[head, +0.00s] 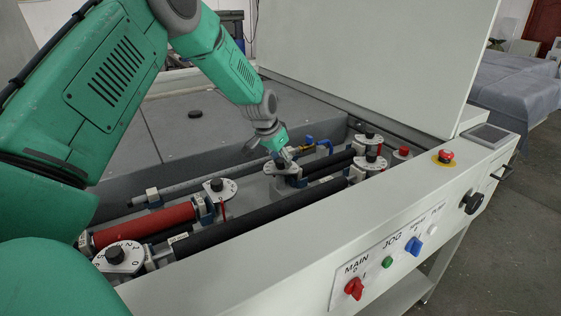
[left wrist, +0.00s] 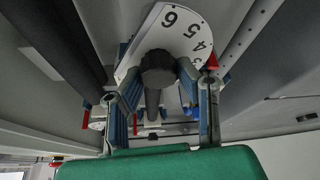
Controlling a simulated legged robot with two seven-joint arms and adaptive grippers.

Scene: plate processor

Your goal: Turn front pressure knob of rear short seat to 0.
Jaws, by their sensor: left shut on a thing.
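My left gripper (head: 287,157) reaches down into the machine from the upper left. It is at a dark pressure knob (left wrist: 157,68) on a white numbered dial (left wrist: 178,28). In the left wrist view the gripper's two blue fingers (left wrist: 160,85) stand on either side of the knob and are shut on it. The digits 3 to 6 can be read on the dial; the digit at the pointer cannot be read. In the head view the dial (head: 284,170) is partly covered by the gripper. My right gripper is not in view.
Other dials with black knobs stand at the near left (head: 115,255), left of centre (head: 218,186) and right (head: 370,160). Dark rollers (head: 255,220) and a red roller (head: 160,216) lie close by.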

